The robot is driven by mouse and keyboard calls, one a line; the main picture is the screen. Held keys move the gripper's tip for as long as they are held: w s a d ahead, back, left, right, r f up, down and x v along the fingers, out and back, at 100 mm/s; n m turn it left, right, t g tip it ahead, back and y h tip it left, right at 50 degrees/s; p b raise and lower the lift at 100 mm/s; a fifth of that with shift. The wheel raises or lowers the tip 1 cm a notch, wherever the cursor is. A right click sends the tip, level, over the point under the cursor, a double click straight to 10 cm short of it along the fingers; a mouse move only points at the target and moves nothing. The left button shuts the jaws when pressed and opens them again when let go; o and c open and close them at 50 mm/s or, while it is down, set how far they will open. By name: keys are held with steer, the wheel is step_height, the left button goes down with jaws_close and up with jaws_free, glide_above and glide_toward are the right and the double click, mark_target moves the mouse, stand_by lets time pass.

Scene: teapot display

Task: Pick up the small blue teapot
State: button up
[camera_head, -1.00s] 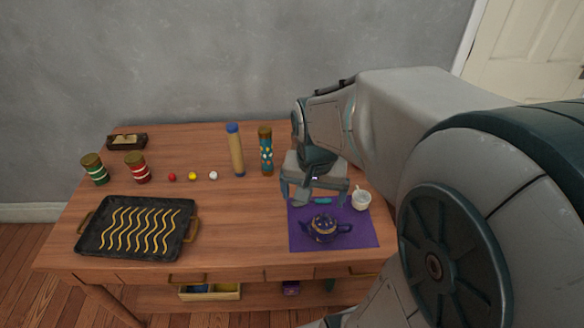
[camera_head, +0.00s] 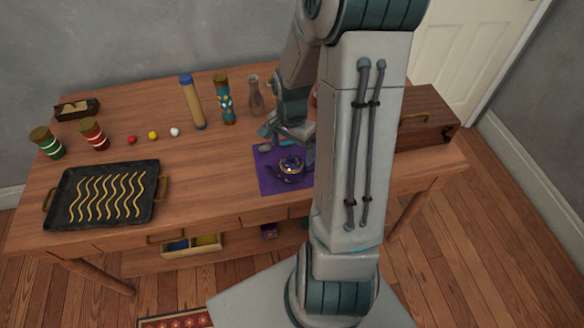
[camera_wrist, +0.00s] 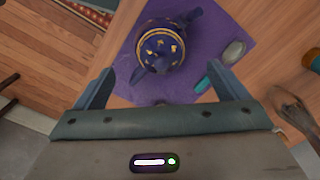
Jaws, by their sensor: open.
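The small blue teapot (camera_head: 291,169) with gold marks stands upright on a purple mat (camera_head: 268,182) on the wooden table. My gripper (camera_head: 288,140) is just behind and above it in the head view, partly covered by my arm. In the wrist view the teapot (camera_wrist: 163,45) shows from above, beyond and between my two spread fingers (camera_wrist: 158,75). The gripper is open and holds nothing.
My arm hides the mat's right part in the head view. A black tray (camera_head: 60,202) is at left, a wooden chest (camera_head: 425,118) at right.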

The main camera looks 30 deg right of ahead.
mark_target(292, 155)
steer(key=shift+w+f, duration=0.1)
steer(key=shift+f, duration=2.85)
steer(key=c, duration=1.2)
